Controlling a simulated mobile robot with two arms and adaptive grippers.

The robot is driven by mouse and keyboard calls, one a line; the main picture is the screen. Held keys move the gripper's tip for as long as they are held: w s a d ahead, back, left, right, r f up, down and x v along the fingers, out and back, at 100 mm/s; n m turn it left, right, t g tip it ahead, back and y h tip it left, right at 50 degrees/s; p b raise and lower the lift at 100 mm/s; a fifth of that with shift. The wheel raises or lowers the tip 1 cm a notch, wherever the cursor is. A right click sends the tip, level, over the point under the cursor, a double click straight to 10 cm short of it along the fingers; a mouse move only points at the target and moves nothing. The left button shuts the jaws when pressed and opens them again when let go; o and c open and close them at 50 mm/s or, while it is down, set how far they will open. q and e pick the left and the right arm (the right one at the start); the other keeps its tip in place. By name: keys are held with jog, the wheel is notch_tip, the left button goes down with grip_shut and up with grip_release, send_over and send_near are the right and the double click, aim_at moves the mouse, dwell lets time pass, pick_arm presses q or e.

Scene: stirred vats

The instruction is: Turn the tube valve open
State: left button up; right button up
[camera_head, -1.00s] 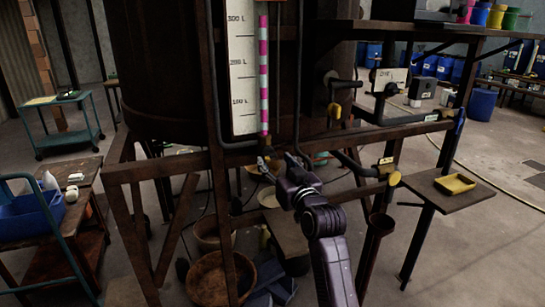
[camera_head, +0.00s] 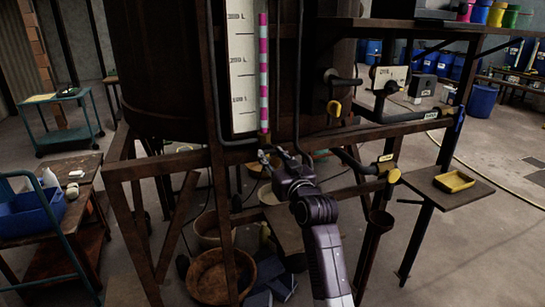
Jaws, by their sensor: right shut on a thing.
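The sight tube (camera_head: 264,75), banded pink and pale, runs upright beside a white scale board (camera_head: 242,70) on the dark vat. The tube valve (camera_head: 264,140) is a small dark fitting at its lower end, above the frame's cross rail. My right gripper (camera_head: 272,157) reaches up from below and is shut at the valve's handle, just under the tube's end. The fingers hide most of the handle, so its exact angle cannot be told. My left gripper is not in view.
A small shelf holds a yellow tray (camera_head: 454,182). Rusty frame legs and a basket (camera_head: 215,280) are below. A blue bin (camera_head: 35,212) stands left.

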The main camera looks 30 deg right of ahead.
jog(key=shift+n, duration=0.4)
jog(key=shift+r+n+p, duration=0.1)
jog(key=shift+n+p, duration=0.45)
jog(key=shift+n, duration=0.05)
jog(key=n+p, duration=0.3)
jog(key=n, duration=0.3)
jog(key=shift+a, duration=0.1)
jog(key=n+p, duration=0.2)
jog(key=n, duration=0.3)
jog(key=shift+n+p, duration=0.3)
jog(key=shift+f+n+p, duration=0.15)
jog(key=shift+n+p, duration=0.25)
jog(key=shift+n, duration=0.7)
jog(key=shift+f+n+p, duration=0.1)
jog(key=shift+n+p, duration=0.25)
jog(key=shift+n, duration=0.75)
